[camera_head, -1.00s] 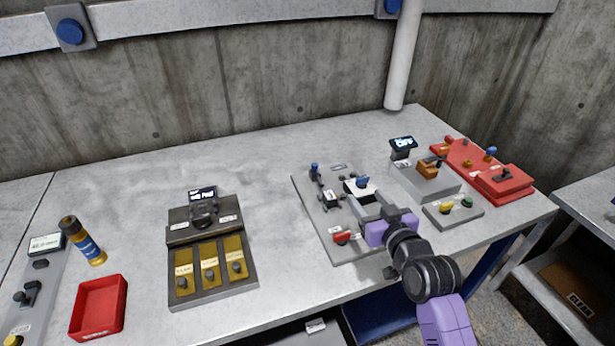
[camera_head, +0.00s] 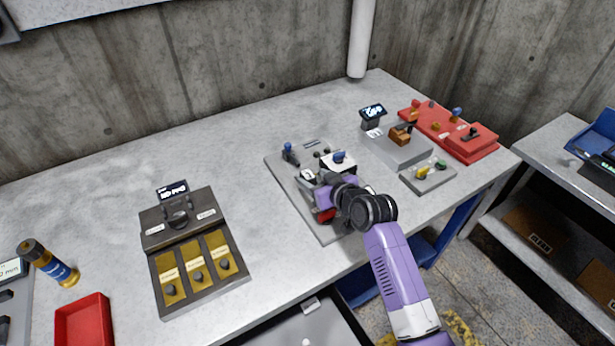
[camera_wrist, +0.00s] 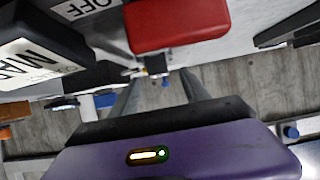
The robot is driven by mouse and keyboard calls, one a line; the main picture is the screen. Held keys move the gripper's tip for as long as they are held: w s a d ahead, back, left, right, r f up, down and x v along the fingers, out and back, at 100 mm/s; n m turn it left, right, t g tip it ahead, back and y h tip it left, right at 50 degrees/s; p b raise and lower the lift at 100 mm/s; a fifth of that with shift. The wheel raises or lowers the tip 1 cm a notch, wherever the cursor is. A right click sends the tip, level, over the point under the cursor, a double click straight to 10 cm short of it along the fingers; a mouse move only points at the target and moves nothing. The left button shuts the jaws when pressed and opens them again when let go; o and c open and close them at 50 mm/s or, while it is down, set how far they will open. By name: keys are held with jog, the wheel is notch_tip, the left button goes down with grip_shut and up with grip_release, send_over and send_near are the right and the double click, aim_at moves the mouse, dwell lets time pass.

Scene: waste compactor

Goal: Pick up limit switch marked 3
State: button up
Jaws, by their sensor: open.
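No part readable as a limit switch marked 3 shows; the small labels are too blurred. My gripper (camera_head: 322,180) is open, low over the grey panel (camera_head: 330,233) at mid table, and hides part of it. In the wrist view, my gripper (camera_wrist: 155,75) has its two fingers apart beside a red block (camera_wrist: 178,24) and a black block with a white label (camera_wrist: 45,55). I see nothing held between the fingers. The red block also shows partly in the head view (camera_head: 325,215), beside my gripper. A blue-topped part (camera_head: 339,157) stands on a white block just beyond my gripper.
A dark station with brass plates (camera_head: 153,262) and a small display stands to the left. A red tray (camera_head: 83,325) and a battery-like cylinder (camera_head: 48,262) are farther left. A grey block (camera_head: 400,155) and a red panel (camera_head: 440,128) stand to the right. Bare table lies between the stations.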

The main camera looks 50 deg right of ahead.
aim_at(309, 176)
jog(key=shift+x, duration=1.6)
grip_shut()
